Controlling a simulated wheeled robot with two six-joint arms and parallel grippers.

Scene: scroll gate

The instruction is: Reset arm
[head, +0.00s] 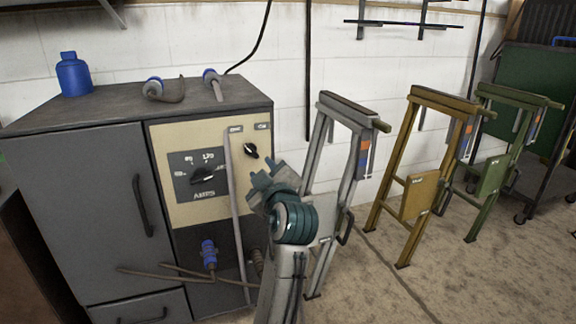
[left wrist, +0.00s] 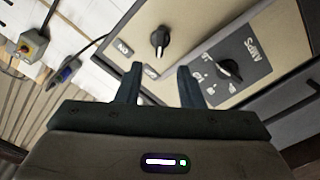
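My left gripper (head: 265,172) is raised in front of the right side of a cream control panel (head: 180,212). In the left wrist view its two dark fingers stand apart with nothing between them (left wrist: 159,84). A small black knob (head: 251,151) sits on the panel just above the fingertips; it also shows beyond the fingers in the left wrist view (left wrist: 160,38). A larger dial marked AMPS (head: 203,175) is to the left, and appears right of the fingers in the wrist view (left wrist: 230,70). I see no contact with either. My right gripper is not in view.
The panel is on a grey cabinet (head: 85,190) with a blue bottle (head: 74,75) and cable plugs (head: 162,90) on top. Cables (head: 180,272) stick out low in front. White, yellow (head: 420,190) and green (head: 495,165) metal stands are at right; open floor (head: 480,280) lies before them.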

